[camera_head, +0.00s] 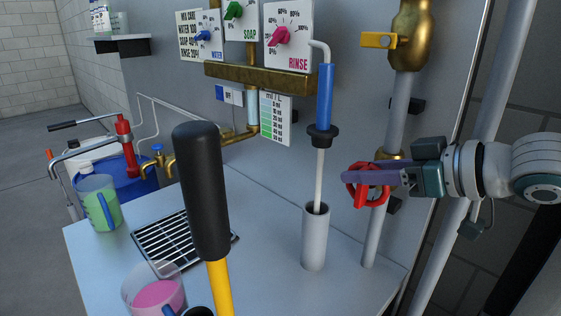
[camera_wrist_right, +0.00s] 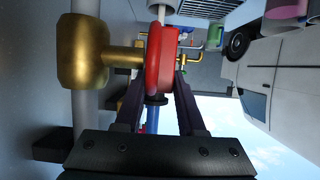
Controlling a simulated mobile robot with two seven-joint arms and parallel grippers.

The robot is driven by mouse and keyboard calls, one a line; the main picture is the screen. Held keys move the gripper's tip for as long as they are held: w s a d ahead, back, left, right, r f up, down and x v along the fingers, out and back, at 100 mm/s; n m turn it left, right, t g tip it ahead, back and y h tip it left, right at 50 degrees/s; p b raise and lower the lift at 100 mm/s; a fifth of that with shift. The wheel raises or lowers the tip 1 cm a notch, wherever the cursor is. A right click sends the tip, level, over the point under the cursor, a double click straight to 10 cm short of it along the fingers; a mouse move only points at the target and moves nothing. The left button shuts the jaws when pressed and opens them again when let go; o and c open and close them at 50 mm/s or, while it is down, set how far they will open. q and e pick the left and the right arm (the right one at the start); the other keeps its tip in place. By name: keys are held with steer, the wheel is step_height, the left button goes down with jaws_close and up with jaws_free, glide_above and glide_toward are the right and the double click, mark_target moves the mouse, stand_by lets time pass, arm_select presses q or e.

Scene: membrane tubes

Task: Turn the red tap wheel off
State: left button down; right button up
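The red tap wheel (camera_head: 367,185) sits at the right of the bench, by a brass fitting on the grey pipe. In the right wrist view the wheel (camera_wrist_right: 162,55) shows nearly edge-on, with its brass stem running left to a brass body (camera_wrist_right: 82,50). My right gripper (camera_head: 350,177) reaches in from the right and its fingers overlap the wheel. In the wrist view the fingers of the right gripper (camera_wrist_right: 161,80) stand apart, one on each side of the wheel's rim. I cannot tell whether both press on it. My left gripper is not in view.
A grey pipe (camera_head: 397,110) with a yellow-handled valve (camera_head: 378,40) rises behind the wheel. A grey tube holder (camera_head: 315,240) with a rod and blue handle (camera_head: 325,95) stands left of it. A black-gripped yellow pole (camera_head: 203,190) fills the foreground. Jugs (camera_head: 100,208) stand farther left.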

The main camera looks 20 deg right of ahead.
steer(key=shift+a, duration=0.2)
jaws_close()
